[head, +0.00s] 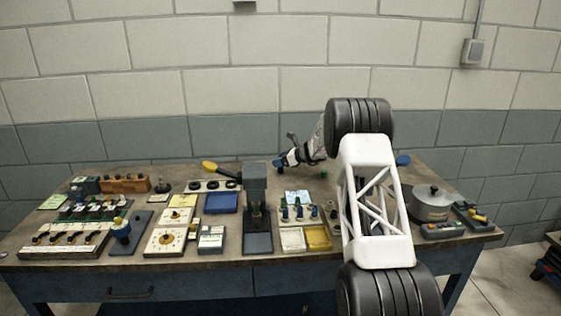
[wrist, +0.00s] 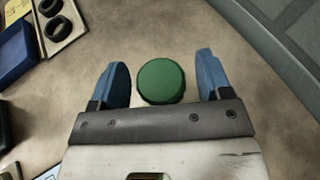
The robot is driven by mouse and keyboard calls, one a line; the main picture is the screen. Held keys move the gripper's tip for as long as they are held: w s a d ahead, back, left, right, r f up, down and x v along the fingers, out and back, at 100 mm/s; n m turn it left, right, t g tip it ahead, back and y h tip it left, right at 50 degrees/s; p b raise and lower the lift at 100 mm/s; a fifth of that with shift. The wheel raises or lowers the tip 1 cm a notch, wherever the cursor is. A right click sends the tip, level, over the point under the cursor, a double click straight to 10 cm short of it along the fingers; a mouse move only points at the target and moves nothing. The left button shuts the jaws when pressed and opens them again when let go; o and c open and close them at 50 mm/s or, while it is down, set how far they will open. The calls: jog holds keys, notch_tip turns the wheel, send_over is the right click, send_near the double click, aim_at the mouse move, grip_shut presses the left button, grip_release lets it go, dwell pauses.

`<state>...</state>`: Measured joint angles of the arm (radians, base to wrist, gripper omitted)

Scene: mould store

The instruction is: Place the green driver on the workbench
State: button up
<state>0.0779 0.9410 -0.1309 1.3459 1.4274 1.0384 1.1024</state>
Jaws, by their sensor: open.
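A round green top (wrist: 160,82), which looks like the green driver's handle seen end-on, shows in the wrist view between my fingers. My gripper (wrist: 161,66) is open, with one blue-tipped finger on each side of it and a visible gap to each. In the head view my gripper (head: 287,159) is low over the back middle of the workbench (head: 430,180). A small green spot shows below it there, too small to make out. The driver's shaft is hidden, so I cannot tell whether it touches the workbench.
A yellow-handled item (head: 210,167) lies left of my gripper near a pale plate with black rings (head: 213,185). A dark upright block (head: 255,185) stands in front. A metal pot (head: 431,203) is at the right. The front and left are crowded; the back strip is mostly bare.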

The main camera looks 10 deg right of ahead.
jog(key=shift+r, duration=0.15)
jog(key=shift+v, duration=0.9)
jog(key=v, duration=1)
jog(key=shift+d, duration=0.1)
jog(key=shift+s, duration=0.1)
